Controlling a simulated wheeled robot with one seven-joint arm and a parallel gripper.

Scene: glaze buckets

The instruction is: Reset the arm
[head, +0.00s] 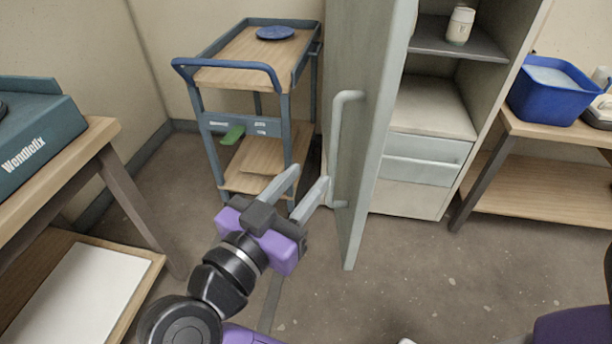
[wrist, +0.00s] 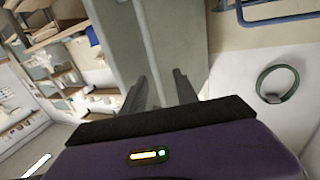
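My arm reaches forward from the bottom of the head view. My gripper (head: 307,180) is open, with its two grey fingers apart and nothing visible between them. It is just left of the opened cabinet door (head: 369,120) and its long vertical handle (head: 338,150). The right finger shows very close to the handle's lower part; I cannot tell whether they touch. In the wrist view the gripper (wrist: 157,82) also shows two spread fingers, with the grey door panel (wrist: 180,40) filling the space beyond them.
The cabinet's inside shows a jar (head: 460,25) on a shelf (head: 455,42) and a drawer (head: 423,160). A blue-framed cart (head: 228,75) with a blue plate (head: 275,32) stands behind. A workbench (head: 60,180) is at left; a blue tub (head: 550,95) is at right. Floor in front is clear.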

